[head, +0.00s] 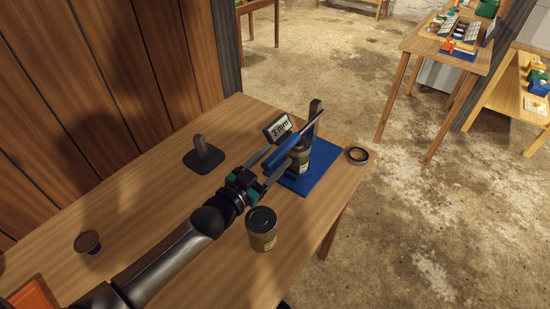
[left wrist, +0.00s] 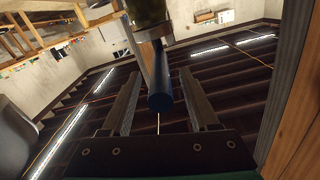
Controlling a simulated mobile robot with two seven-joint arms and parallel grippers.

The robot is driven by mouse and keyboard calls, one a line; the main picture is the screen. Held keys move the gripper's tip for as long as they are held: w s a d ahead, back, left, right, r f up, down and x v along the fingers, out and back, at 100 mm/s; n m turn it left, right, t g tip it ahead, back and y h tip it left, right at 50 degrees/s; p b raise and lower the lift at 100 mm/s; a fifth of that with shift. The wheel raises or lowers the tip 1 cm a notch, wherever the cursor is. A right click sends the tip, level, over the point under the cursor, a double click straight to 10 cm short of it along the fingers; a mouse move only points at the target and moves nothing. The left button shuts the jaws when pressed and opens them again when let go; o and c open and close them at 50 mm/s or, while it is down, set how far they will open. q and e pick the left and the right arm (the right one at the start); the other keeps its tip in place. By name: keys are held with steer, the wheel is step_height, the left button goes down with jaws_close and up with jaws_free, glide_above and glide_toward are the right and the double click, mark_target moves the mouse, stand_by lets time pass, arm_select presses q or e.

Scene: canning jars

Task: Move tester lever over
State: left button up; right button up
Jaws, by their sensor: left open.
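The tester stands on a blue base (head: 325,160) near the table's right edge, with a dark upright post (head: 314,108) and a small display (head: 278,128). A jar with a dark lid (head: 302,160) stands on it, partly hidden by my left gripper. The blue lever handle (head: 283,150) lies between the fingers of my left gripper (head: 294,142). In the left wrist view the round blue end of the lever (left wrist: 160,102) sits between the two open fingers, with gaps on both sides. My right gripper is not in view.
A second lidded jar (head: 262,229) stands close beside my left wrist. A dark ring (head: 357,155) lies at the right table edge. A dark upright stand (head: 203,155) and a small round brown item (head: 87,242) are on the left. The wooden table (head: 150,200) between is clear.

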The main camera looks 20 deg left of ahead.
arm_select(q)
steer(key=shift+w+d, duration=0.15)
steer(key=shift+w, duration=0.25)
jaws_close()
stand_by(0.4)
stand_by(0.9)
